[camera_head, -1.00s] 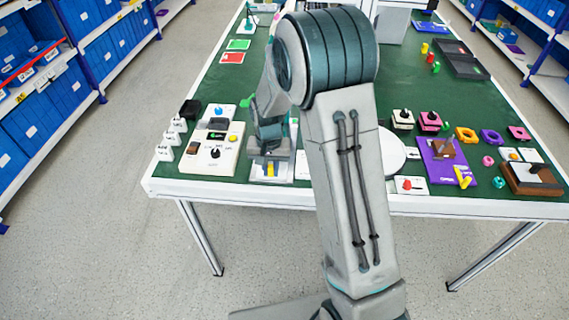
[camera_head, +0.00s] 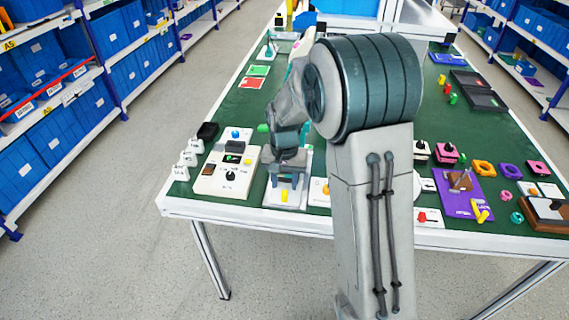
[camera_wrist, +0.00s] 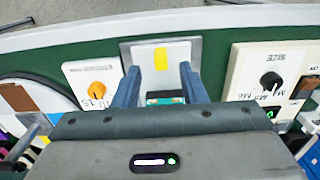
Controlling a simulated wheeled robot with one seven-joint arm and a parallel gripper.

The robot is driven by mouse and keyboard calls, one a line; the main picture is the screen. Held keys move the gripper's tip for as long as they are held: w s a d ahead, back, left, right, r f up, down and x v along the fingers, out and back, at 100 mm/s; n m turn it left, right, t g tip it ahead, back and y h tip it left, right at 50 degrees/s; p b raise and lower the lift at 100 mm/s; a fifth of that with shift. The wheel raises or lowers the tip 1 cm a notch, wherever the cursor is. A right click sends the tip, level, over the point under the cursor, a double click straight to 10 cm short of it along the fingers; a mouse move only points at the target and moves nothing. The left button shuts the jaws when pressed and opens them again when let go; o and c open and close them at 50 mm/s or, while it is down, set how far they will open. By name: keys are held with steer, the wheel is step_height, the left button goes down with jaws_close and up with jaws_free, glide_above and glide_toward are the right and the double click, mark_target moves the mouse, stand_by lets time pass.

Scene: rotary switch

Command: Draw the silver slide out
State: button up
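The silver slide unit (camera_head: 297,196) is a grey metal plate near the table's front edge, with a yellow mark (camera_head: 284,196) at its near end. In the wrist view the same silver plate (camera_wrist: 197,47) lies ahead between my fingers, with the yellow mark (camera_wrist: 161,60) on a white face. My gripper (camera_wrist: 159,66) is open, one finger toward each side of the plate. A small teal-and-dark part (camera_wrist: 165,98) shows between the fingers, partly hidden by the gripper body. In the head view my gripper (camera_head: 288,172) is above the plate's far part. I cannot tell whether the fingers touch it.
A white switch box (camera_head: 226,172) with a black knob stands close to the left. A white panel with an orange knob (camera_wrist: 97,90) is on the other side. A purple board (camera_head: 459,190) and several small parts are at the right. The table's white front edge (camera_head: 240,219) is near.

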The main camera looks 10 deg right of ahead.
step_height(320, 180, up, 8)
steer(key=shift+s+a, duration=0.1)
stand_by(0.6)
steer(key=s+d+r+n+t, duration=0.1)
steer(key=s+d+r, duration=0.1)
steer(key=s, duration=0.9)
steer(key=s+d+r+n+t, duration=0.1)
steer(key=s+d+r+n, duration=0.1)
steer(key=s, duration=0.9)
steer(key=shift+d+r+t+p, duration=0.3)
steer(key=shift+d+r+t, duration=0.1)
steer(key=shift+d, duration=0.25)
